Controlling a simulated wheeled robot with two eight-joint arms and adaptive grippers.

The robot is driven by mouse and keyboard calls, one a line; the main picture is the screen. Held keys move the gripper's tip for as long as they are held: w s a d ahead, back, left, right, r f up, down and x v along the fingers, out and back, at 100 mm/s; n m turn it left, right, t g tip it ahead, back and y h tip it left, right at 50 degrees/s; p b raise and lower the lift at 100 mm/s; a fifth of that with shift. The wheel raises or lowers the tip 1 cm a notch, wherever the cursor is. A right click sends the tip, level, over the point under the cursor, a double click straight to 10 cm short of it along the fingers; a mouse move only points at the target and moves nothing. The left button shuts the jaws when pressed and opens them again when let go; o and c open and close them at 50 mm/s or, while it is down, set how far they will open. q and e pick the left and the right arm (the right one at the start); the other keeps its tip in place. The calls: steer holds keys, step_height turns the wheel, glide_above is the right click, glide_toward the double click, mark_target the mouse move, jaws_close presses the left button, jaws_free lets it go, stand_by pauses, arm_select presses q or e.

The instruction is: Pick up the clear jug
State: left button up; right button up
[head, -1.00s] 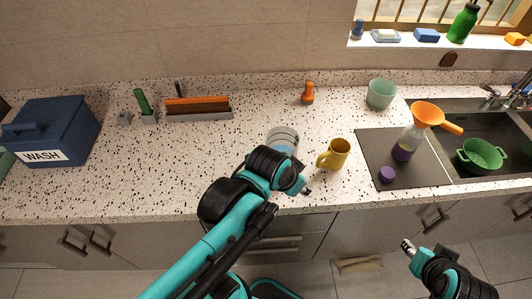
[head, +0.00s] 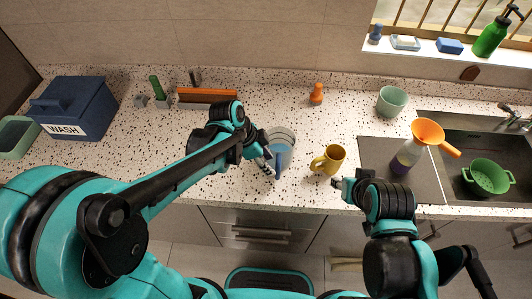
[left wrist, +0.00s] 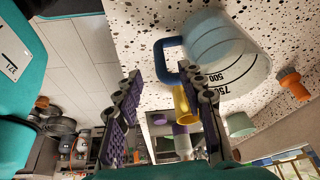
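The clear jug (head: 283,141) stands upright on the speckled counter, with black measure marks and a blue handle (head: 278,166) facing the front. In the left wrist view the jug (left wrist: 228,55) fills the upper right, and its handle (left wrist: 168,62) shows just past my fingertips. My left gripper (head: 270,168) is beside the handle on its left in the head view. In the left wrist view my left gripper (left wrist: 166,82) is open, its fingers wide apart with nothing between them. My right gripper (head: 340,183) is at the counter's front edge; its fingers are too small to judge.
A yellow mug (head: 332,158) stands close to the jug's right. An orange stopper-like object (head: 316,94) and a pale green cup (head: 391,101) are behind. A bottle with an orange funnel (head: 427,134) stands right, beside the sink. The counter left of the jug is mostly clear.

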mark_target(276, 177)
arm_select(q)
steer(key=b+x, duration=0.2)
steer(key=x, duration=0.5)
steer(key=shift+d+f, duration=0.15)
steer(key=shift+f, duration=0.25)
steer(key=shift+r, duration=0.1)
jaws_close()
